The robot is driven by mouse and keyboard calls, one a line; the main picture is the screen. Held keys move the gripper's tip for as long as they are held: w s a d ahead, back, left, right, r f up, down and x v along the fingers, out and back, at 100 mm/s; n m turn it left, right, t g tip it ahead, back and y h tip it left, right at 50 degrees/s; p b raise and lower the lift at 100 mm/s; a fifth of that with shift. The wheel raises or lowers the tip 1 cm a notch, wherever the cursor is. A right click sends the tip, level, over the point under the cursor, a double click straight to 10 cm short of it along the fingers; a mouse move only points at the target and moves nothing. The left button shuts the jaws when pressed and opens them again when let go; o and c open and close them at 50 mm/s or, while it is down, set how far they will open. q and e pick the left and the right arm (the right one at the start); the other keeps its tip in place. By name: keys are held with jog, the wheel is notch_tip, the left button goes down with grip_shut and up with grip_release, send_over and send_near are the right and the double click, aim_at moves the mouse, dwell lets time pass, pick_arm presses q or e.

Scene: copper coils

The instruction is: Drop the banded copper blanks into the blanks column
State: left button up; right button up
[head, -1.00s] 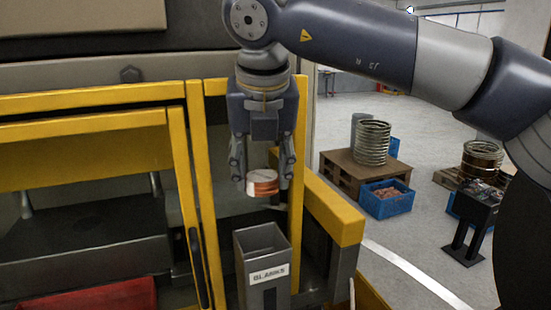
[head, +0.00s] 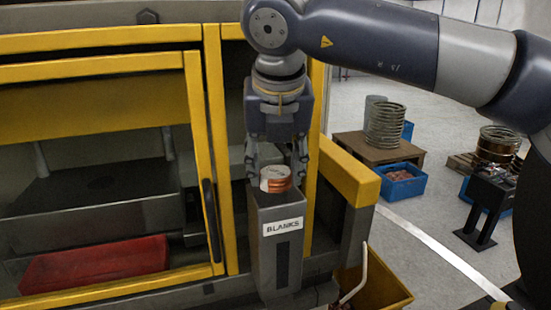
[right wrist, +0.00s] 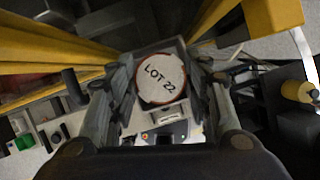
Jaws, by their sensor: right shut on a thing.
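A banded copper blank (head: 275,181) with a pale top is between the fingers of my right gripper (head: 277,172), which is shut on it. Its round white top reads "LOT 22" in the right wrist view (right wrist: 161,79). The grey blanks column (head: 281,245), labelled "BLANKS", stands upright right below. The blank is at the column's open top, and its lower edge looks level with or just above the rim; I cannot tell if they touch. My left gripper is not in view.
A yellow-framed machine (head: 105,70) with a red tray (head: 95,265) inside stands at left. A yellow beam (head: 348,172) runs close to the right of the column. A yellow bin (head: 375,285) is below. Coils, a pallet and blue crates (head: 403,186) stand on the floor behind.

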jog(key=shift+w+f, duration=0.1)
jog(key=shift+f, duration=0.05)
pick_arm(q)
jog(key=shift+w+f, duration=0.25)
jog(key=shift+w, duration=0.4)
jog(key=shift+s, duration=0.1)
pick_arm(e)
jog(key=o, duration=1.3)
jog(key=shift+c, duration=0.2)
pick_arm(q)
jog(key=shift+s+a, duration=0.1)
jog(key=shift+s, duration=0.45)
